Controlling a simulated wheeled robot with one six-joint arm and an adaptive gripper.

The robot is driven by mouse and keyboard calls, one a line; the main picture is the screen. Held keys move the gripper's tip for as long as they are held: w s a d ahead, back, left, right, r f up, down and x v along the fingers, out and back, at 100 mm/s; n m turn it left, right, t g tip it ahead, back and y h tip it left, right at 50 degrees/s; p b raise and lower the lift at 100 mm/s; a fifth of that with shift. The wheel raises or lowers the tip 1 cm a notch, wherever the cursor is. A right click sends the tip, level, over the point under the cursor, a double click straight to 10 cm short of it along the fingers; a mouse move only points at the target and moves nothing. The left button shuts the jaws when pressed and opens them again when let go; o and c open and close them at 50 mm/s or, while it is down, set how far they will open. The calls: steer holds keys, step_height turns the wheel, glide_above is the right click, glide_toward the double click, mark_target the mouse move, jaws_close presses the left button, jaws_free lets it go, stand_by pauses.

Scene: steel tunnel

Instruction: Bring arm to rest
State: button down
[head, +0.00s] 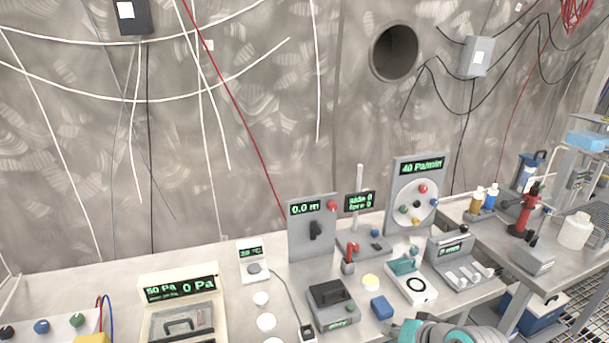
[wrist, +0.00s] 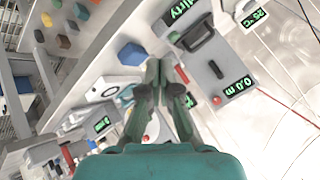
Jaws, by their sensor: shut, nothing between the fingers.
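My gripper (wrist: 157,72) shows in the wrist view with its dark fingers together and nothing between them. It is over the bench of instruments; the picture does not show how high. A blue block (wrist: 132,53) appears just left of the fingertips, and a grey device with a black handle (wrist: 190,30) appears above and right of them. In the head view, teal and grey parts of my arm show at the bottom edge, right of the blue block (head: 381,307). The fingers cannot be made out clearly there.
The steel bench (head: 215,262) is crowded with instruments. A grey panel reading 0.0 (head: 312,240) and a dial panel (head: 417,195) stand upright at the back. A red-handled tool (head: 348,260) stands between them. A side table (head: 480,235) holds bottles and a red stand.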

steer(key=s+f+t+h, duration=0.2)
steer(key=s+f, duration=0.5)
steer(key=s, duration=0.4)
steer(key=s+f+t+h, duration=0.1)
steer(key=s+f, duration=0.6)
steer(key=s, duration=0.4)
steer(key=s+r+n+t, duration=0.1)
steer(key=s+r, duration=0.3)
steer(key=s, duration=0.6)
steer(key=s+r+n+t, duration=0.2)
steer(key=s+r+n, duration=0.1)
steer(key=s, duration=0.8)
steer(key=shift+a+r+h, duration=0.15)
steer(key=shift+r+h, duration=0.25)
steer(key=shift+r, duration=0.5)
